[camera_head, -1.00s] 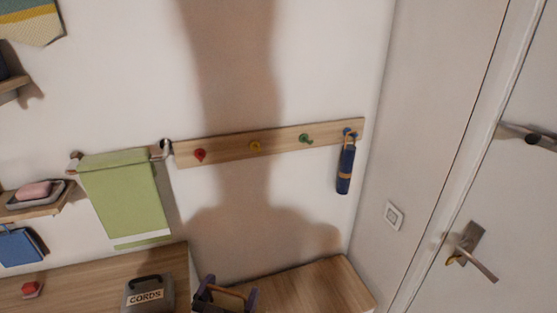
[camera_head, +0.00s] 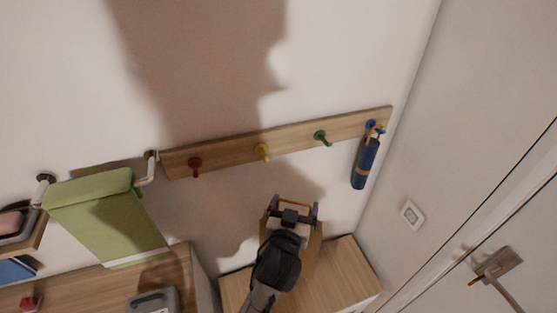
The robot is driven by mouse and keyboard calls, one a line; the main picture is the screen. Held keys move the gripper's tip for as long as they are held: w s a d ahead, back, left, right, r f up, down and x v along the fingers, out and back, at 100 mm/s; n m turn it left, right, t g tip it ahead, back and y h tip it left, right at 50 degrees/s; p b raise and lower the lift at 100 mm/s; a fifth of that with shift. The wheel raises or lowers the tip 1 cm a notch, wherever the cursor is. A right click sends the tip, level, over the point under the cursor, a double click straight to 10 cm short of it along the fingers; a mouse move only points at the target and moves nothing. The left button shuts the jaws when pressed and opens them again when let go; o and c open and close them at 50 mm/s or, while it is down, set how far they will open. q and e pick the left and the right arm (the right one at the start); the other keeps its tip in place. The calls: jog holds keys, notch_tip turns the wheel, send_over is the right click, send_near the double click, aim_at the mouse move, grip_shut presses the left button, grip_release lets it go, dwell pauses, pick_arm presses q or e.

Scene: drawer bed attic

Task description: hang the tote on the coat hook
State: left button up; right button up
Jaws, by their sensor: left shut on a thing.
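My left gripper (camera_head: 292,208) is in front of the wall, below the yellow and green hooks. It is shut on the tote (camera_head: 313,248), a tan-brown thing mostly hidden behind the gripper and my arm. The wooden coat hook rail (camera_head: 226,151) on the wall carries a red hook (camera_head: 195,166), a yellow hook (camera_head: 262,151), a green hook (camera_head: 322,138) and a blue hook (camera_head: 371,125). The red, yellow and green hooks are bare. The tote is apart from the hooks. My right gripper is not in view.
A folded blue umbrella (camera_head: 365,163) hangs from the blue hook. A green towel (camera_head: 105,220) hangs on a bar at the left. A wooden bench top (camera_head: 347,276) lies below, with a grey box (camera_head: 153,301) on a surface to its left. A door handle (camera_head: 496,264) is at the right.

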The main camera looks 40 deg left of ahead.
pick_arm(q)
jog(key=s+a+r+n+g+y+p, duration=0.2)
jog(key=a+r+n+g+y+p, duration=0.2)
jog(key=r+n+g+y+p, duration=0.1)
notch_tip(320, 180, up, 3)
jog(key=n+g, duration=0.1)
jog(key=g, duration=0.1)
jog(key=shift+a+n+g+p, duration=0.15)
jog(key=shift+n+g+p, duration=0.15)
jog(key=shift+p, duration=0.05)
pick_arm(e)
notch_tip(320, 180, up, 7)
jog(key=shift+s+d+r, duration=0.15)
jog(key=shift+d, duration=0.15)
pick_arm(q)
jog(key=shift+w+a, duration=0.1)
jog(key=shift+a, duration=0.05)
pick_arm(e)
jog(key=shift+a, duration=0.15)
